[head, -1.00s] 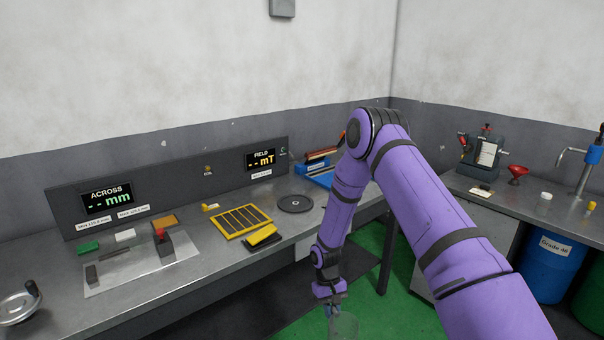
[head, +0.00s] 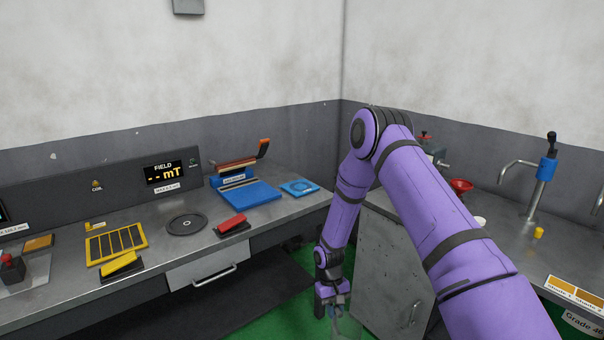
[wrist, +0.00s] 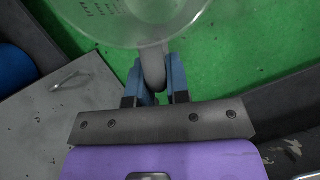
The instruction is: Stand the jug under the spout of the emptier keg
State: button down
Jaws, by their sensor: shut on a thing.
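My gripper (wrist: 157,78) is shut on the grey handle of the clear jug (wrist: 110,22), at the top of the wrist view. The jug is cut off by the frame edge there. In the head view my gripper (head: 333,300) hangs low, near the bottom edge, with the jug barely showing. A pump with a blue head (head: 547,168) and a bent metal spout (head: 512,172) stands at the right. A second spout (head: 597,204) is cut off at the right edge. The keg bodies are hidden in the head view; a "Grade 46" label (head: 583,324) shows. Their fill levels cannot be told.
A grey cabinet (head: 385,265) stands right beside my gripper, under the right bench. Green floor (head: 270,322) lies between the benches.

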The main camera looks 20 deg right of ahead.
aim_at(572, 259)
jog(key=k+l, duration=0.15)
jog(key=l, duration=0.2)
jog(key=k+l, duration=0.2)
jog(key=l, duration=0.2)
jog(key=k+l, duration=0.15)
jog(key=l, duration=0.2)
jog(key=k+l, duration=0.2)
jog(key=l, duration=0.15)
jog(key=k+l, duration=0.15)
jog(key=l, duration=0.25)
jog(key=k+l, duration=0.15)
jog(key=l, duration=0.2)
